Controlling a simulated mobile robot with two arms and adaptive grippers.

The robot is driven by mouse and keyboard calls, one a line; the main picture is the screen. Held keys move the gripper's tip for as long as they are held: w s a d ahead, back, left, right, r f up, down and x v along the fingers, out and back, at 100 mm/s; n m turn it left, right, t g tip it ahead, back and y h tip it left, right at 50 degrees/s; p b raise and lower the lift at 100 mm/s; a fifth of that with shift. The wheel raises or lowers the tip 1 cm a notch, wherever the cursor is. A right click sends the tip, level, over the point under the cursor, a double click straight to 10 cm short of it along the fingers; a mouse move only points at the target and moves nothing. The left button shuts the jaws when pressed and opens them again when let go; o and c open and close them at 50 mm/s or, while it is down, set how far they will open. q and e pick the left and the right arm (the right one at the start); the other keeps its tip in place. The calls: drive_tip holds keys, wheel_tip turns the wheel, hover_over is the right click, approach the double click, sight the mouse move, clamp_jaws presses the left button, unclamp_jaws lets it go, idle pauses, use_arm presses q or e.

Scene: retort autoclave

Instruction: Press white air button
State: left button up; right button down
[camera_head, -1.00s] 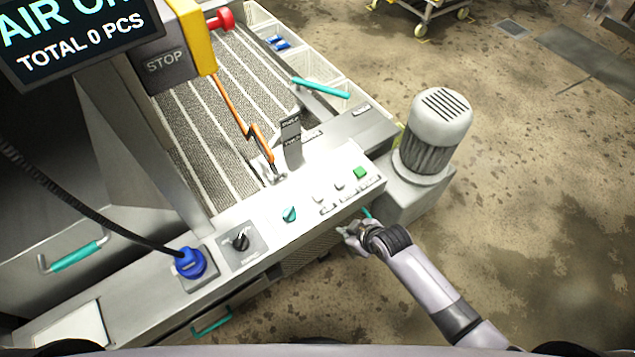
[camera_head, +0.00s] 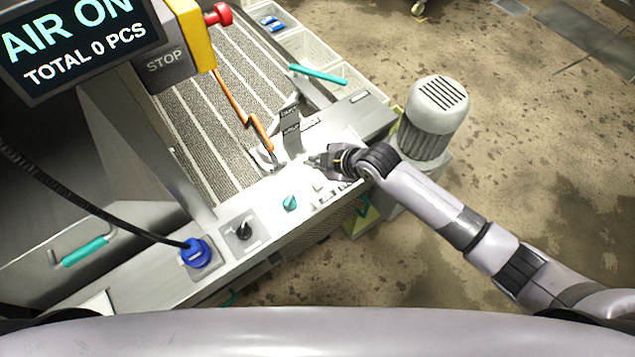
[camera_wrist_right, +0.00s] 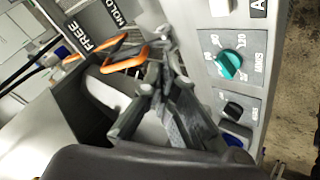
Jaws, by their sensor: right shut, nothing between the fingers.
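A small white button (camera_head: 319,187) shows on the front control panel in the head view, beside the teal knob (camera_head: 290,203). The other white button and the green button of this row are hidden behind my right gripper (camera_head: 312,161). My right gripper is shut and empty. In the head view its tip overlaps the panel just behind the button row; I cannot tell whether it touches anything. In the right wrist view the dark fingers (camera_wrist_right: 160,75) point up the panel, left of the teal knob (camera_wrist_right: 228,65). My left gripper is not in view.
The display (camera_head: 80,45) reads "AIR ON" and "TOTAL 0 PCS". A bracket (camera_head: 291,130) and an orange-handled lever (camera_head: 258,132) stand close behind the gripper. A black knob (camera_head: 243,230) and blue plug (camera_head: 196,253) lie left. A motor (camera_head: 435,115) stands right.

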drive_tip(key=shift+f, duration=0.1)
drive_tip(key=b, duration=0.7)
hover_over(316, 187)
wheel_tip(316, 187, down, 8)
drive_tip(key=shift+r, duration=0.15)
drive_tip(key=shift+f, duration=0.45)
drive_tip(key=shift+b, duration=0.3)
drive_tip(key=shift+f, duration=0.45)
drive_tip(key=shift+f+b, duration=0.6)
idle(0.7)
drive_tip(key=shift+r, duration=0.15)
drive_tip(key=shift+r+p, duration=0.85)
drive_tip(key=shift+p, duration=0.1)
